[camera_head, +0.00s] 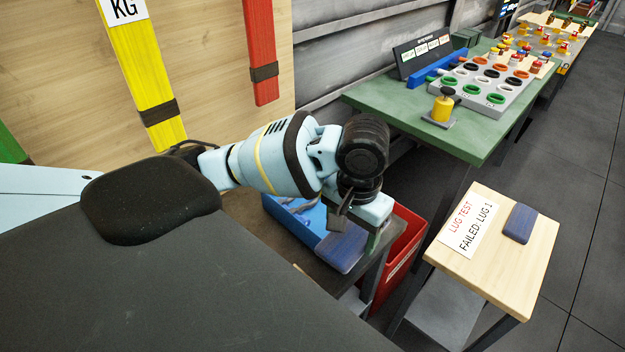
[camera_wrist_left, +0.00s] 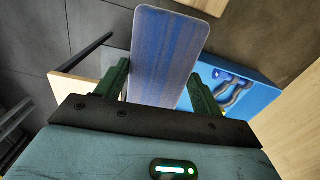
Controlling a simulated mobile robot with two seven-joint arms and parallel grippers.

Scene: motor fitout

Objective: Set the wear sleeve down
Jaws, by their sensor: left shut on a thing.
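The wear sleeve looks like a flat blue, streaked slab with rounded corners. In the left wrist view the sleeve (camera_wrist_left: 165,45) lies between the two dark green fingers of my left gripper (camera_wrist_left: 158,88), which is shut on it. In the head view the sleeve (camera_head: 340,253) shows below my left gripper (camera_head: 350,228), over the edge of a dark bench and beside a blue tray (camera_head: 292,222). Its upper part is hidden by the gripper. In the left wrist view the tray (camera_wrist_left: 258,97) shows shaped cutouts. My right gripper is not in view.
A small wooden table (camera_head: 530,255) at right holds a "LUG TEST, FAILED: LUG 1" card (camera_head: 470,228) and a similar blue slab (camera_head: 519,223). A red bin (camera_head: 405,245) stands between bench and table. A green table (camera_head: 400,100) with a parts rack is behind.

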